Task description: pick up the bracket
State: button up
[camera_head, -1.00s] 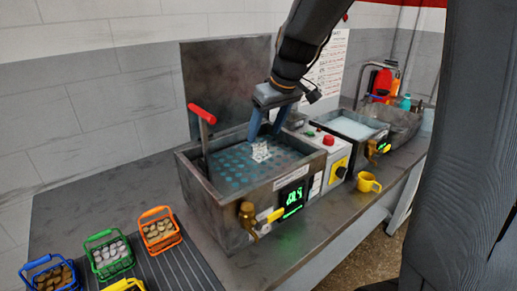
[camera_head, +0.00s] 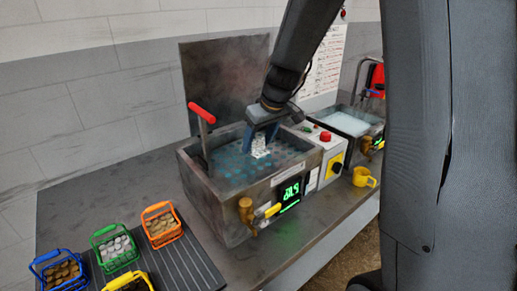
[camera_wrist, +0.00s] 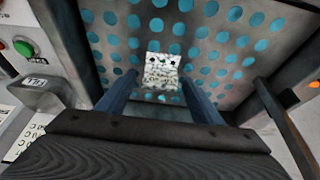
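The bracket (camera_head: 259,146) is a small speckled white-grey piece with holes. It is in the left tank (camera_head: 223,186), which has a perforated plate with blue showing through its holes. In the wrist view the bracket (camera_wrist: 161,71) lies beyond and between my fingertips. My gripper (camera_head: 261,136) reaches down into the tank from above, its two blue fingers apart on either side of the bracket. In the wrist view my gripper (camera_wrist: 160,92) is open. I cannot tell whether the fingers touch the bracket.
A red-handled lever (camera_head: 202,113) rises at the tank's left side. A raised lid (camera_head: 225,85) stands behind. A control box (camera_head: 327,150), a second tank (camera_head: 352,122) and a yellow mug (camera_head: 364,177) are to the right. Several small baskets (camera_head: 116,250) stand at the lower left.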

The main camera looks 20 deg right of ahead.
jog(key=c, duration=1.3)
